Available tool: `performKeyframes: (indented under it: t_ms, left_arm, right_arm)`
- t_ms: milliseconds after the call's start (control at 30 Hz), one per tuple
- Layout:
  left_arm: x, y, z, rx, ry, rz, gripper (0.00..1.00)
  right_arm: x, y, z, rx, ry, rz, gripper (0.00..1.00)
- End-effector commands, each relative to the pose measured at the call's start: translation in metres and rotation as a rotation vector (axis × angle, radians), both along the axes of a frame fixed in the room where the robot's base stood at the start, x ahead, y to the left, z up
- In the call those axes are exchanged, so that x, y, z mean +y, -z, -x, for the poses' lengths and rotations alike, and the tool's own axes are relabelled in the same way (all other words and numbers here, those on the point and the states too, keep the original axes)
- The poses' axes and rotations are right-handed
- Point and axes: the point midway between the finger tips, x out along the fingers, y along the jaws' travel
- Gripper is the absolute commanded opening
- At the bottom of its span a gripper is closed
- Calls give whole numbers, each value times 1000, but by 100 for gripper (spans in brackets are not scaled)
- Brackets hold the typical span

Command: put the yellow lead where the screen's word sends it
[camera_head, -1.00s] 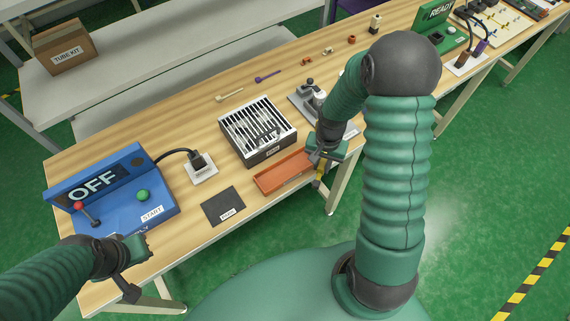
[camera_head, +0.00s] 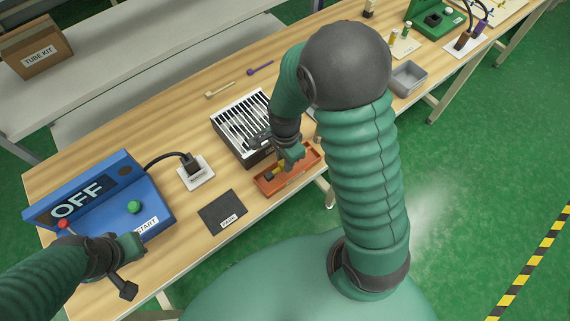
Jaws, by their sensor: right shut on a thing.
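My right gripper (camera_head: 284,163) is over the orange tray (camera_head: 297,183) at the table's front edge. It is shut on the yellow lead (camera_head: 278,170), whose small yellow part and dark end show low within the tray's outline. I cannot tell whether the lead touches the tray floor. The blue console (camera_head: 152,202) at left has a tilted screen (camera_head: 76,200) that reads OFF. My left gripper (camera_head: 134,268) is open and empty at the console's front edge. The green console (camera_head: 424,22) at the top right is cut off, and its word is out of view.
A slotted black-and-white box (camera_head: 228,137) stands just behind the tray. A dark labelled mat (camera_head: 222,211) and a white socket plate (camera_head: 198,180) with a black plug lie left of it. A grey bin (camera_head: 408,79) stands beyond my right arm.

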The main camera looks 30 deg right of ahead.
Motion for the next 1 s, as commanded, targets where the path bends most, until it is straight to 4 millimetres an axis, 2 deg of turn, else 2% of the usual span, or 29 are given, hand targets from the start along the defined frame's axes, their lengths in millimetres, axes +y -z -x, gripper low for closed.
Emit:
performKeyframes:
  t_ms: [200,367,400,433,700,867,1000]
  left_arm:
    - [0,6,0,0,0,0,0]
    - [0,5,0,0,0,0,0]
    - [0,5,0,0,0,0,0]
    - [0,5,0,0,0,0,0]
    - [0,5,0,0,0,0,0]
    - [0,2,0,0,0,0,0]
    - [0,-5,0,0,0,0,0]
  right_arm:
    - [0,34,1,5,2,-2,0]
    - [0,33,0,1,1,-1,0]
    - [0,33,0,1,1,-1,25]
    - [0,33,0,1,1,-1,29]
    - [0,33,0,1,1,-1,30]
    - [0,19,-1,-2,-1,0,30]
    - [0,-15,-1,-6,-1,0,30]
